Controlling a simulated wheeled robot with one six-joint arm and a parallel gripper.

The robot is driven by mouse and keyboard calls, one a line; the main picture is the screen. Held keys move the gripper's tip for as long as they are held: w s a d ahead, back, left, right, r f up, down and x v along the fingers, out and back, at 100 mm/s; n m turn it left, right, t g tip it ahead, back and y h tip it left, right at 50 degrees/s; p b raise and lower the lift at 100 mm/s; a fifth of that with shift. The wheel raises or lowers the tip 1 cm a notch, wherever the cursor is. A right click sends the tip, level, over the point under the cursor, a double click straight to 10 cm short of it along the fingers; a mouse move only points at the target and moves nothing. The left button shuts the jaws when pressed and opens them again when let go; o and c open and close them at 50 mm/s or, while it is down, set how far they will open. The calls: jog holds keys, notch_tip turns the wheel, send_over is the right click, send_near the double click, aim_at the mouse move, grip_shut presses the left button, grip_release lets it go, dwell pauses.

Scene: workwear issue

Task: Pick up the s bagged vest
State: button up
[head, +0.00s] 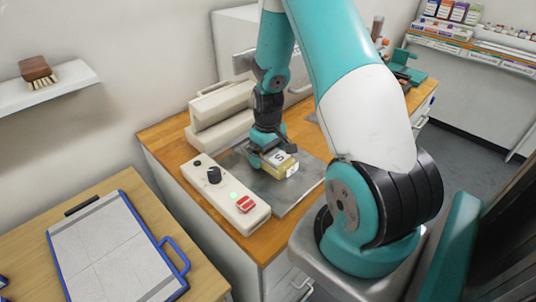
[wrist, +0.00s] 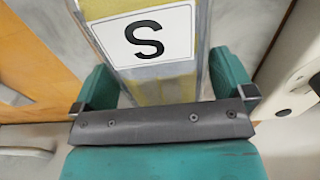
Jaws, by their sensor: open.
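The S bagged vest is a small yellowish clear pack with a white label bearing a black S. In the head view the bagged vest (head: 291,170) rests on a grey metal plate (head: 300,195) on the wooden-topped cabinet. My gripper (head: 272,147) is down at the pack and hides part of it. In the wrist view the bagged vest (wrist: 188,72) runs between the two teal fingers of my gripper (wrist: 160,80). The fingers are apart, one on each side, with a small gap seen at the left finger. I cannot tell whether the right finger touches the pack.
A cream machine (head: 222,108) stands behind. A blue-edged board (head: 110,250) lies on the table at left. A brush (head: 37,70) sits on a wall shelf.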

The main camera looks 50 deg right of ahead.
jog(key=shift+c, duration=0.2)
jog(key=c, duration=0.8)
jog(key=shift+r, duration=0.15)
